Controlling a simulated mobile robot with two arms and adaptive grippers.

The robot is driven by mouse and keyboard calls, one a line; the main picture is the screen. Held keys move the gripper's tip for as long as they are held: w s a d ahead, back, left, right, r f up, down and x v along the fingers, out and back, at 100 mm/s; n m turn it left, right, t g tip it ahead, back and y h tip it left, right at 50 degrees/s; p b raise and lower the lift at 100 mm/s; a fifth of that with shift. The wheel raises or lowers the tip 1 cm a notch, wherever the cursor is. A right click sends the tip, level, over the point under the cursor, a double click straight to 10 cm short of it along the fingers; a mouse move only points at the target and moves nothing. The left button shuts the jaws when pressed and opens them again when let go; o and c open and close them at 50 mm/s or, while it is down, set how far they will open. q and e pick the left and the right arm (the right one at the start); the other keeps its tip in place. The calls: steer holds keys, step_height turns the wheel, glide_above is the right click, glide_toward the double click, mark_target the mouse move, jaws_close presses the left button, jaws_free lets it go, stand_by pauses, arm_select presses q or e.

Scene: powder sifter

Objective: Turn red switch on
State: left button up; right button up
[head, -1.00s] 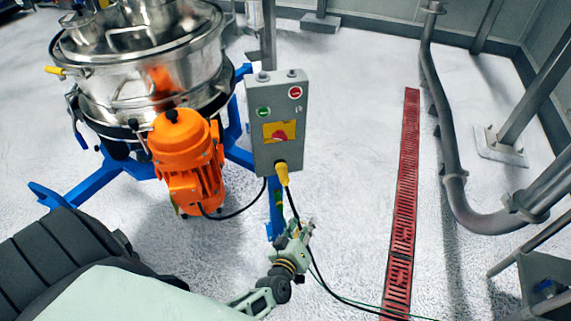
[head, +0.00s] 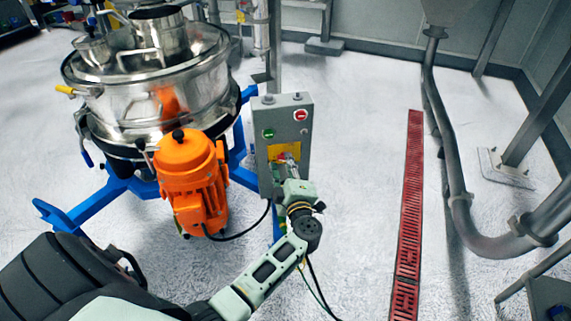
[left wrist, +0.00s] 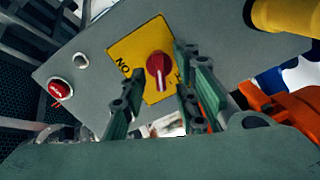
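The red switch (left wrist: 158,66) is a round knob with a pale pointer bar on a yellow plate (left wrist: 137,45) marked "ON" at one side. In the left wrist view my left gripper (left wrist: 157,82) is open, one finger on each side of the knob. I cannot tell whether either finger touches it. In the head view my left gripper (head: 289,164) is in front of the yellow plate (head: 282,149) on the grey control box (head: 268,157) and mostly hides the knob. My right gripper is not in view.
The box also bears a red button (head: 300,115) and a green button (head: 268,133). An orange motor (head: 190,180) and a steel sifter (head: 150,85) on blue legs stand left of it. The floor to the right, with a red drain grate (head: 408,200), is open.

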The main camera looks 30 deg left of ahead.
arm_select(q)
steer(key=shift+w+a, duration=0.2)
jaws_close()
stand_by(0.4)
